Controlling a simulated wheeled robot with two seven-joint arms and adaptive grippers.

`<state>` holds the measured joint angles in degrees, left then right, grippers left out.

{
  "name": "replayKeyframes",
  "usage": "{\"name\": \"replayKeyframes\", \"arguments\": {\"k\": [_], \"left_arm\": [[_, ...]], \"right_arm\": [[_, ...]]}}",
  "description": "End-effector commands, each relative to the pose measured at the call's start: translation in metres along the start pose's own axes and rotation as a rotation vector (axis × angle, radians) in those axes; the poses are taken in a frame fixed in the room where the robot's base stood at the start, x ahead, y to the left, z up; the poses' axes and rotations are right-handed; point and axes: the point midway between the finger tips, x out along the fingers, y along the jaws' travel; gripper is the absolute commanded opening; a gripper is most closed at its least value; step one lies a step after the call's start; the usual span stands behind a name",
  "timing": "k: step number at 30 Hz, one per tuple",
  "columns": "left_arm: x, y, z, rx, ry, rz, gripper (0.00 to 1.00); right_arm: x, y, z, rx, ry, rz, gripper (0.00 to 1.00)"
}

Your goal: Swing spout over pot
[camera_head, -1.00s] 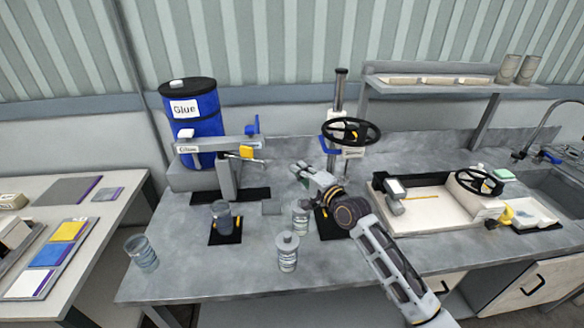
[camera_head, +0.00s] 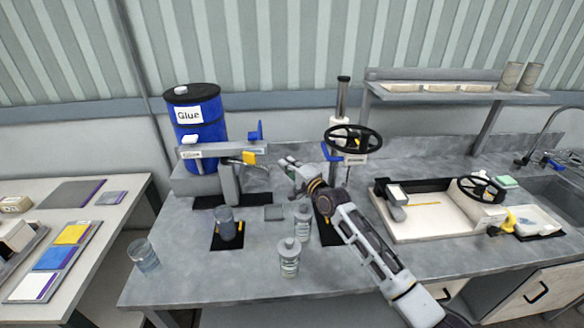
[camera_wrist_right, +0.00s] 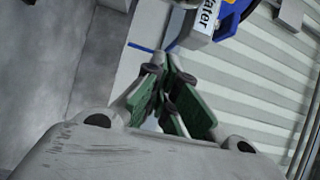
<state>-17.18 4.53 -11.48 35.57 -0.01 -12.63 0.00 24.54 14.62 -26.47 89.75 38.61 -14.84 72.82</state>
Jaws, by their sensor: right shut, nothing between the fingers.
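A grey horizontal arm (camera_head: 222,150), which looks like the spout, stands in front of the blue glue drum (camera_head: 203,125). It has a blue lever (camera_head: 256,131) and a yellow piece (camera_head: 249,158) at its right end. A dark cup, perhaps the pot (camera_head: 225,224), stands on a black mat below and in front of it. My right gripper (camera_head: 287,163) is shut and empty, just right of the yellow piece; contact cannot be told. Its green-padded fingers (camera_wrist_right: 172,95) are together in the right wrist view, below a white block labelled "Water" (camera_wrist_right: 207,18). My left gripper is not in view.
A column with a black handwheel (camera_head: 352,138) stands right of my gripper. A glass (camera_head: 144,256) is at the front left. A tray (camera_head: 425,232) lies right.

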Motion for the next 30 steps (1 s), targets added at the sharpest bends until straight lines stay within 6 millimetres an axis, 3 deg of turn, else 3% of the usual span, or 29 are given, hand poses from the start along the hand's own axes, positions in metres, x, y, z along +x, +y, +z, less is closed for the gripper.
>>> {"name": "replayKeyframes", "arguments": {"k": [10,30], "left_arm": [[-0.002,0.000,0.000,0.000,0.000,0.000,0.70],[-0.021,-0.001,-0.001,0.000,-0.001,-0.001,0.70]], "right_arm": [[0.018,-0.001,0.000,-0.001,0.000,-0.001,0.00],[0.004,-0.001,0.036,0.001,0.001,-0.001,0.00]]}}
